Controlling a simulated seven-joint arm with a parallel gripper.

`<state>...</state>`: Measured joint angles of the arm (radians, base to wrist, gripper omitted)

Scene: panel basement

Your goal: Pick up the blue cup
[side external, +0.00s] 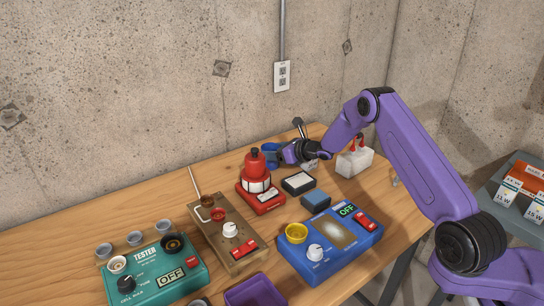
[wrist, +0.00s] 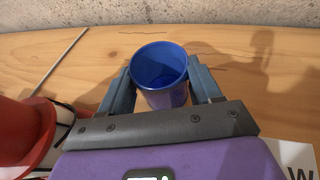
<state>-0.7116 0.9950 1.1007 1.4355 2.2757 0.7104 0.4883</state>
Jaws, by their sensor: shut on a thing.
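The blue cup (wrist: 160,76) stands upright between the two fingers of my gripper (wrist: 162,90) in the wrist view, its open rim facing the camera and its inside empty. A finger lies against each side of the cup. In the side view the cup (side external: 271,155) shows at the tip of my gripper (side external: 283,153), near the back of the table, behind and right of the red device. My gripper is shut on the cup. I cannot tell whether the cup's base touches the table.
The red device (side external: 258,188) stands close to the left of my gripper. A black-topped box (side external: 298,183), a blue block (side external: 315,201) and a white box with red clips (side external: 354,162) are nearby. The concrete wall (side external: 170,80) rises behind the wooden table (side external: 60,240).

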